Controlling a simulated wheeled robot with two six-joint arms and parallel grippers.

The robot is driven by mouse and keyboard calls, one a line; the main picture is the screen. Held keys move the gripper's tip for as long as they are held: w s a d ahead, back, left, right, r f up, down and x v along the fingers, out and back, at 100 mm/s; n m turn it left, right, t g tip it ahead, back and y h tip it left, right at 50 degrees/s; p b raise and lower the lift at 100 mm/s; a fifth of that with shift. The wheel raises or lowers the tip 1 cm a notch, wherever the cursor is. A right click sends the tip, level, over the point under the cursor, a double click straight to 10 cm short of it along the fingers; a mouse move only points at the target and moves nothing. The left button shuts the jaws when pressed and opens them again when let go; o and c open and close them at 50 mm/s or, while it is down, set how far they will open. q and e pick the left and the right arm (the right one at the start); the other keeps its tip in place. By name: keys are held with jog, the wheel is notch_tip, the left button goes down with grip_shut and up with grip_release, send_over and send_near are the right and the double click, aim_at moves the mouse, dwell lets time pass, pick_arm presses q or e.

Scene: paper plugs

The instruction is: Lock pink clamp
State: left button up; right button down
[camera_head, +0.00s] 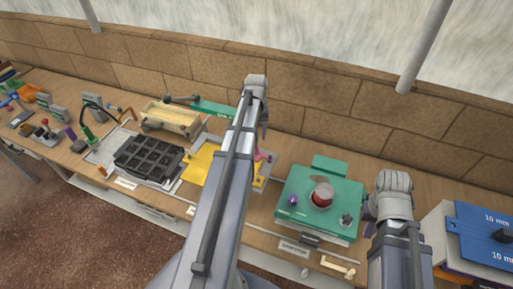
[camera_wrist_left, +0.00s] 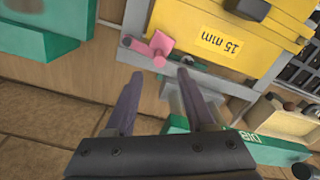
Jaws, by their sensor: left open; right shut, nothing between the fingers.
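The pink clamp (camera_head: 263,155) shows just right of my left arm in the head view, partly hidden by it. In the left wrist view the pink clamp (camera_wrist_left: 155,46) sits on a grey frame beside the yellow block (camera_wrist_left: 225,30) marked 15 mm. My left gripper (camera_wrist_left: 158,82) is open and empty, its two fingers pointing toward the clamp with a gap before it. In the head view my left gripper (camera_head: 264,128) is mostly hidden behind its arm. My right gripper (camera_head: 371,212) is shut and empty near the green station's right side, largely hidden by its wrist.
A green station (camera_head: 330,224) with a red-topped round part stands right of the clamp. A black compartment tray (camera_head: 148,158) and a wooden box (camera_head: 172,119) stand to the left. A blue 10 mm block (camera_head: 480,237) lies far right. A brick wall (camera_head: 330,115) runs behind the bench.

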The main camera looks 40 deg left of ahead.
aim_at(261, 155)
pick_arm(q)
notch_tip(261, 155, down, 7)
jog(key=b, duration=0.7)
jog(key=shift+f, duration=0.15)
jog(key=shift+c, duration=0.3)
grip_shut()
dwell(0.7)
